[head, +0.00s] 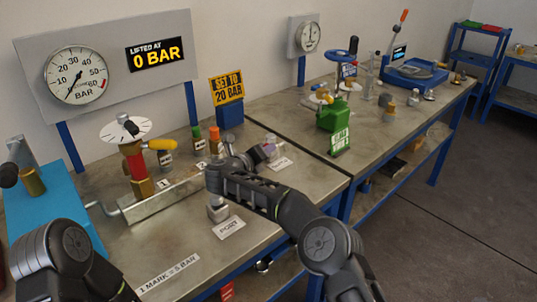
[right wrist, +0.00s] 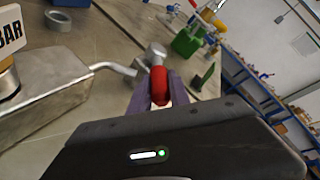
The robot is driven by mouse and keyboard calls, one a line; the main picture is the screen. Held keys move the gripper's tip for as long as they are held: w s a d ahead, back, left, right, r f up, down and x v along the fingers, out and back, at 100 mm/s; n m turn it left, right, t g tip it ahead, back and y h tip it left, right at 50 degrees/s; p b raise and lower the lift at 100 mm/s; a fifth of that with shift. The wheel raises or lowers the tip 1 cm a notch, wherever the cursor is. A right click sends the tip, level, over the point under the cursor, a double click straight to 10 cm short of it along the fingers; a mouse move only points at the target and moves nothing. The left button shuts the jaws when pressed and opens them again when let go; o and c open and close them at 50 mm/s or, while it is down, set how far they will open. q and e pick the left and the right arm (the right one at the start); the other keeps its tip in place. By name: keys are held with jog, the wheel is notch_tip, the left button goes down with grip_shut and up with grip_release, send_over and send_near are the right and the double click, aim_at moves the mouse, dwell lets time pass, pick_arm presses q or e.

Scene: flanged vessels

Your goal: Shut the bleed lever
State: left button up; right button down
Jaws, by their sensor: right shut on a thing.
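The bleed lever shows in the right wrist view as a short red handle (right wrist: 159,86) on a grey metal fitting (right wrist: 155,54). My right gripper (right wrist: 159,98) has its two purple fingers on either side of the red handle and is shut on it. In the head view my right gripper (head: 268,152) is at the right end of the metal block, and the lever is mostly hidden behind it and my arm. My left arm shows at the lower left, but its gripper is out of view.
A gauge board (head: 110,75) with a "0 BAR" display stands behind the bench. A "PORT" plate (head: 229,228) lies in front of my right arm.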

pick_arm(q)
jog(key=shift+a+r, duration=0.1)
jog(key=shift+a, duration=0.15)
pick_arm(e)
jog(key=shift+w+a+f+m+g+h, duration=0.1)
jog(key=shift+a+m+g+h, duration=0.2)
jog(key=shift+a+m+h, duration=0.15)
pick_arm(q)
jog(key=shift+w+a, duration=0.1)
jog(key=shift+a, duration=0.1)
pick_arm(e)
jog(key=shift+m+h, duration=0.25)
jog(key=shift+w, duration=0.1)
jog(key=c, duration=1.2)
grip_release()
